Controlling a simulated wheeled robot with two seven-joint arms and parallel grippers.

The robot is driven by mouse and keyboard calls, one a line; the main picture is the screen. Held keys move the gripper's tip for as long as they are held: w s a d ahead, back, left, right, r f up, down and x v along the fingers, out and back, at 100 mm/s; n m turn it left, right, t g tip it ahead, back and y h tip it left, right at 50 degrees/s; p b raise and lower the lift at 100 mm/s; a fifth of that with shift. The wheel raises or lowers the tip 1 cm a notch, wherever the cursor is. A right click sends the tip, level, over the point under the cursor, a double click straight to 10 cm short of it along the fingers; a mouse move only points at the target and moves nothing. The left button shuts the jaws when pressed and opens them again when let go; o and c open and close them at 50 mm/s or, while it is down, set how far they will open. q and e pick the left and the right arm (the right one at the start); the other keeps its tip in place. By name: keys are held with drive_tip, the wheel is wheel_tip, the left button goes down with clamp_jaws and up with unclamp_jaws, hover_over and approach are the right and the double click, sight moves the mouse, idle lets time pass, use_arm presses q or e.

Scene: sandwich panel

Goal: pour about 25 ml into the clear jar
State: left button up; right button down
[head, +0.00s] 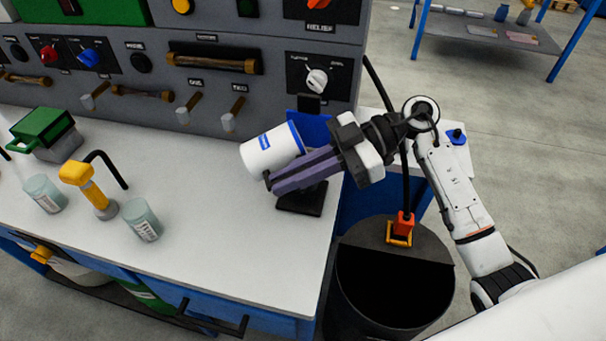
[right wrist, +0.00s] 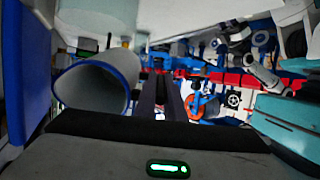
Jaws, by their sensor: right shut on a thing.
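My right gripper (head: 285,181) is shut on a white cup (head: 271,147) with a blue rim and a blue mark. The cup is tilted and held above the right part of the bench. In the right wrist view the cup's blue-rimmed mouth (right wrist: 97,88) shows; I cannot make out any liquid. Two pale, see-through jars with labels stand upright on the bench: one near the front (head: 142,220) and one farther left (head: 45,194). Both are well left of the cup and apart from it. My left gripper is not in view.
A yellow-topped device (head: 90,190) stands between the jars. A green-topped box (head: 45,135) is at the left. A black stand (head: 302,200) is below the gripper. A dark bin (head: 393,285) stands right of the bench. A grey control panel (head: 215,75) closes the back.

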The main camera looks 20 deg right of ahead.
sight(284, 145)
wheel_tip(284, 145, up, 2)
drive_tip(key=shift+r+y+p, duration=0.25)
drive_tip(key=shift+y+p, duration=0.05)
drive_tip(key=shift+p, duration=0.85)
drive_tip(key=shift+r, duration=0.2)
drive_tip(key=shift+r+p, duration=0.3)
drive_tip(key=shift+p, duration=0.2)
drive_tip(key=shift+y, duration=0.7)
wheel_tip(284, 145, up, 6)
drive_tip(key=p, duration=0.5)
drive_tip(key=shift+r, duration=0.25)
drive_tip(key=shift+a+f+b, duration=0.1)
drive_tip(key=shift+f+b, duration=0.6)
drive_tip(key=shift+f, duration=0.6)
drive_tip(key=shift+a+r, duration=0.2)
drive_tip(key=shift+r, duration=0.05)
drive_tip(key=shift+a+r+p, duration=0.1)
drive_tip(key=shift+r+p, duration=0.7)
drive_tip(key=shift+r, duration=0.25)
